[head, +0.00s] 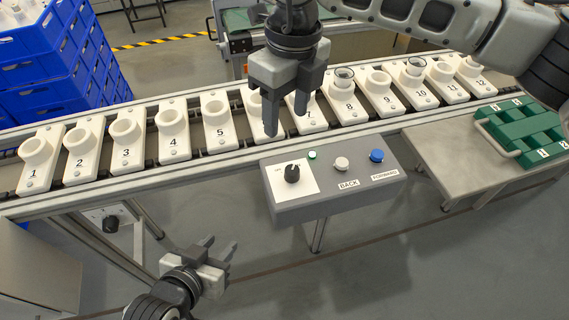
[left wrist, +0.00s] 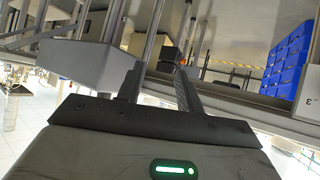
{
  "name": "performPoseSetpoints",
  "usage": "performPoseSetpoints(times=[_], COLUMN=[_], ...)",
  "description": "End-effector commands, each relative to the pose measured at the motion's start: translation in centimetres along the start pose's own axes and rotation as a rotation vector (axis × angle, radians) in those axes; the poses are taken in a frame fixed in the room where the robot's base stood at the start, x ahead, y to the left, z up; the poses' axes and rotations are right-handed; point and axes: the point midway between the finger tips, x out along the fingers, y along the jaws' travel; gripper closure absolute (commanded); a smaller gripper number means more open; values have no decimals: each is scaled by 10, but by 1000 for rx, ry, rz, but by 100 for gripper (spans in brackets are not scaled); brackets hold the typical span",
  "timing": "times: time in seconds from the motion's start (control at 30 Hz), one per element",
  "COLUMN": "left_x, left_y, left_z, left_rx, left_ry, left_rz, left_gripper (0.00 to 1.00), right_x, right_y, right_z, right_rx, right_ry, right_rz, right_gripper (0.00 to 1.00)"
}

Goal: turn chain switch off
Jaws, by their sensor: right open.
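A grey control box (head: 335,190) at the front of the conveyor carries a black rotary switch (head: 292,172) on a white plate, with a small green button, a white button marked BACK and a blue button marked FORWARD. A second black knob (head: 110,223) sits on a small box under the conveyor at left. I cannot read which is the chain switch. My left gripper (head: 218,247) is open and empty, low in front of the conveyor, left of the control box; its parted fingers (left wrist: 158,85) also show in the left wrist view. My right gripper (head: 287,118) is open above sockets 6 and 7, touching unclear.
A conveyor (head: 85,195) carries numbered white socket blocks; clear bulbs show at 8 and 10. A green tray (head: 525,135) lies on a metal side table (head: 440,150) at right. Blue crates (head: 40,65) are stacked at back left. The floor in front is clear.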

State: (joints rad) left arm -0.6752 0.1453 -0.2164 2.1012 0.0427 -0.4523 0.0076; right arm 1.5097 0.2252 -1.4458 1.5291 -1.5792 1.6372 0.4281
Motion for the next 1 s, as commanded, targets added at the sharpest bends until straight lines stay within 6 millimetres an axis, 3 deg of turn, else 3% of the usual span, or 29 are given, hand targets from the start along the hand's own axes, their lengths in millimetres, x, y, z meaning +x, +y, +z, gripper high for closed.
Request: performPoseSetpoints(times=[0.13, 0.27, 0.7, 1.0], left_x=[0, -2, -4, -5], left_y=[0, 1, -1, -2], left_z=[-1, -3, 0, -4], left_rx=[0, 2, 20, 29], left_ry=[2, 1, -24, -21], left_rz=[1, 1, -6, -9], left_gripper=[64, 64, 64, 64], right_x=[-3, 13, 106, 146], right_y=[-16, -16, -21, -24], right_z=[-3, -3, -5, -5], right_rx=[19, 17, 15, 15], right_ry=[18, 20, 18, 16], right_rz=[-76, -73, -67, -68], right_gripper=[48, 48, 48, 48])
